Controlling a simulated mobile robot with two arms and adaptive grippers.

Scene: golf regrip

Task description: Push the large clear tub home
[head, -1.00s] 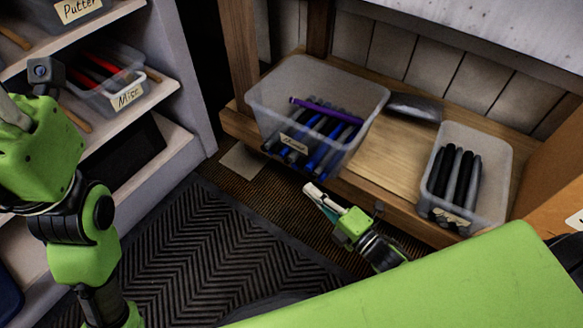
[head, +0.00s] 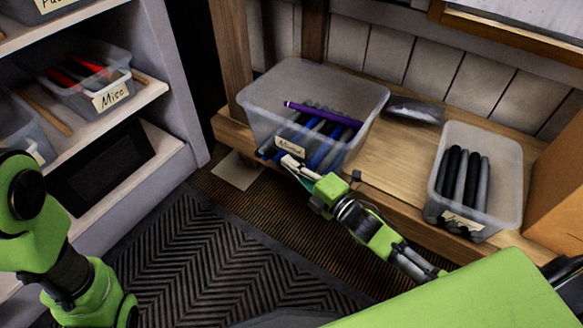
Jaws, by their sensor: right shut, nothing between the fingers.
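The large clear tub (head: 352,88) stands on the low wooden shelf (head: 400,160), at its left end. It holds blue, black and grey grips with a purple one (head: 322,114) lying across them, and a label on its front.
A smaller clear tub (head: 510,160) with black and grey grips stands on the shelf's right. A grey packet (head: 414,110) lies behind, between the tubs. A white shelf unit (head: 170,90) with a Misc tub (head: 85,82) is at left. A dark mat (head: 190,260) covers the floor.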

